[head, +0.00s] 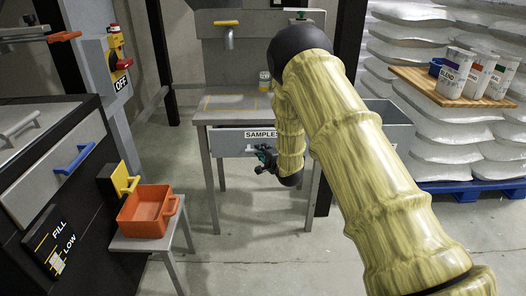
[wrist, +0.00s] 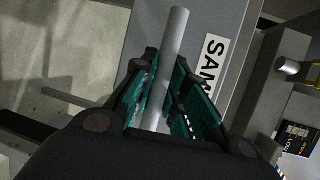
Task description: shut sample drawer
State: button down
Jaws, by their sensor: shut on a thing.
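The sample drawer (head: 228,141) is a grey front with a "SAMPLES" label, set under the top of a grey metal table (head: 215,117). In the wrist view its front (wrist: 238,42) and part of the label show, tilted. My gripper (head: 262,158) is at the drawer front, just below the label. In the wrist view the green-padded fingers of my gripper (wrist: 165,85) are on both sides of the pale round bar of the drawer handle (wrist: 176,30), shut on it. How far the drawer stands out is hard to tell; my arm hides its right side.
An orange bin (head: 142,214) sits on a small stool (head: 150,243) at left, beside a dark cabinet with a blue handle (head: 75,158). At right, white sacks on a blue pallet (head: 475,188) carry a board with tubs (head: 455,72). Floor before the table is clear.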

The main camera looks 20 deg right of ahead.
jog(key=w+p, duration=0.1)
jog(key=w, duration=0.1)
jog(key=shift+w+f+p, duration=0.3)
jog(key=shift+f+p, duration=0.1)
jog(key=c, duration=1.7)
grip_release()
jog(key=s+r, duration=0.1)
jog(key=s, duration=0.2)
jog(key=s+d, duration=0.1)
jog(key=s, duration=0.3)
jog(key=s+d+r, duration=0.1)
jog(key=s, duration=0.3)
jog(key=shift+s+r, duration=0.25)
jog(key=shift+r, duration=0.05)
jog(key=shift+f, duration=0.1)
